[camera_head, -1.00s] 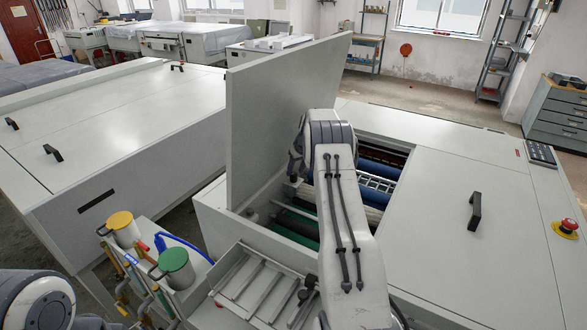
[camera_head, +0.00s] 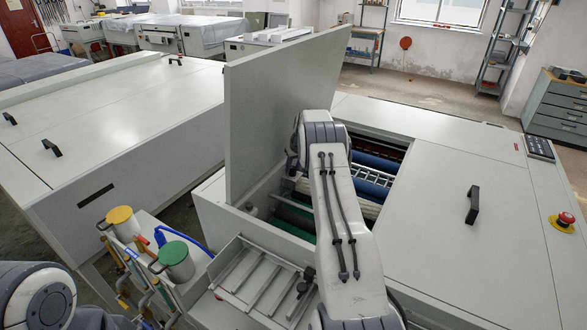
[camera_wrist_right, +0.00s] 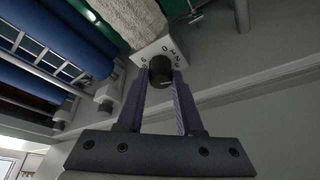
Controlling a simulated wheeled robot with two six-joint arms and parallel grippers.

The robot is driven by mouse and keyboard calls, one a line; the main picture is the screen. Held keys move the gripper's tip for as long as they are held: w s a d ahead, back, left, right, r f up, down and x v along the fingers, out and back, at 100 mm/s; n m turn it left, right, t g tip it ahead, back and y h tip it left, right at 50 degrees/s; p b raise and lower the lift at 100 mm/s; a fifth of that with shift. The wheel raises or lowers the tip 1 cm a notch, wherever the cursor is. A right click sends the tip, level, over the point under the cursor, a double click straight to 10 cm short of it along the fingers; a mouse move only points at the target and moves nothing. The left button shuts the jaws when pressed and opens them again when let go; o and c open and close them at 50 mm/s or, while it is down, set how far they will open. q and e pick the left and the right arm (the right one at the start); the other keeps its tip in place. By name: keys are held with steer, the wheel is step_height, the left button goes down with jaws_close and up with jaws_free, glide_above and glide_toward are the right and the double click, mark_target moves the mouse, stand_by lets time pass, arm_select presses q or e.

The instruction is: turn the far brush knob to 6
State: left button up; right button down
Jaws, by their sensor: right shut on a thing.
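In the right wrist view, a black round knob (camera_wrist_right: 160,72) sits on a white dial block (camera_wrist_right: 150,52) with printed numbers, among them 6, 0 and 1. My right gripper (camera_wrist_right: 162,74) is shut on this knob, one purple finger on each side. The knob's pointer mark cannot be made out, so its setting is unclear. A pale fluffy brush roller (camera_wrist_right: 112,38) runs up to the dial block. In the head view, my right arm reaches into the open processor (camera_head: 285,243) and hides the gripper and knob. My left gripper is out of view.
The raised lid (camera_head: 280,110) stands upright left of my arm. Pots (camera_head: 174,254) and a slatted tray (camera_head: 250,280) are in front.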

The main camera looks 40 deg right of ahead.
steer(key=shift+a+f+m+h+b, duration=0.1)
steer(key=shift+m+h+b, duration=0.35)
steer(key=shift+m, duration=0.45)
steer(key=shift+m+h+b, duration=0.25)
steer(key=shift+m+b, duration=0.05)
steer(key=shift+m, duration=0.7)
steer(key=c, duration=0.8)
jaws_free()
steer(key=shift+c, duration=0.2)
